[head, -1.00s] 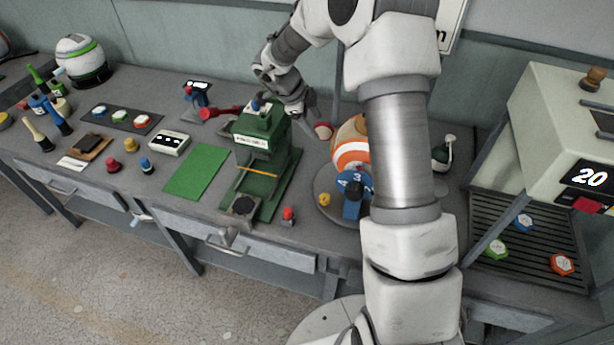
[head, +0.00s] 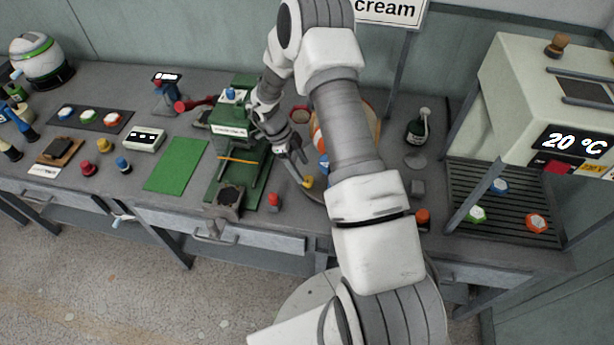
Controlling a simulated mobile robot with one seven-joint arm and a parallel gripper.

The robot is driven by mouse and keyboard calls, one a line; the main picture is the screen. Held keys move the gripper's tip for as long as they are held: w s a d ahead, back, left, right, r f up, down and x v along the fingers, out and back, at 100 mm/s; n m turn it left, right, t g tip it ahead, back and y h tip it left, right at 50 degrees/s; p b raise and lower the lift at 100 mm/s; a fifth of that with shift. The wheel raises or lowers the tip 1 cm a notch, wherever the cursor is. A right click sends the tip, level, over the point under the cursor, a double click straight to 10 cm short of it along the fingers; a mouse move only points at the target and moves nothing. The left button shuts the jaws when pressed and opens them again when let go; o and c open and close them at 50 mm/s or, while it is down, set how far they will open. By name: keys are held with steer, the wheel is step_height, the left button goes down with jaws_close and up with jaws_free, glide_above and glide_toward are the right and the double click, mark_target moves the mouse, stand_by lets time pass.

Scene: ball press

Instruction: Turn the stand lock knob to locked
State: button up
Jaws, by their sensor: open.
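A small yellow knob (head: 308,182) sits low on the round grey base of the ball stand. It seems to be the stand lock knob; its lock setting is too small to read. My gripper (head: 303,176) is open, pointing down, with its fingertips close to the yellow knob. I cannot tell whether they touch it or sit around it. The orange and white ball (head: 318,135) is mostly hidden behind my arm. Only a bit of the blue numbered piece (head: 323,161) shows beside my arm.
The green press (head: 228,140) stands just left of my gripper, with a red knob (head: 273,199) at its front. A cream machine (head: 545,110) showing 20 °C is further right.

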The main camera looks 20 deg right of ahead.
mark_target(308, 179)
steer(key=shift+x, duration=2.65)
jaws_close()
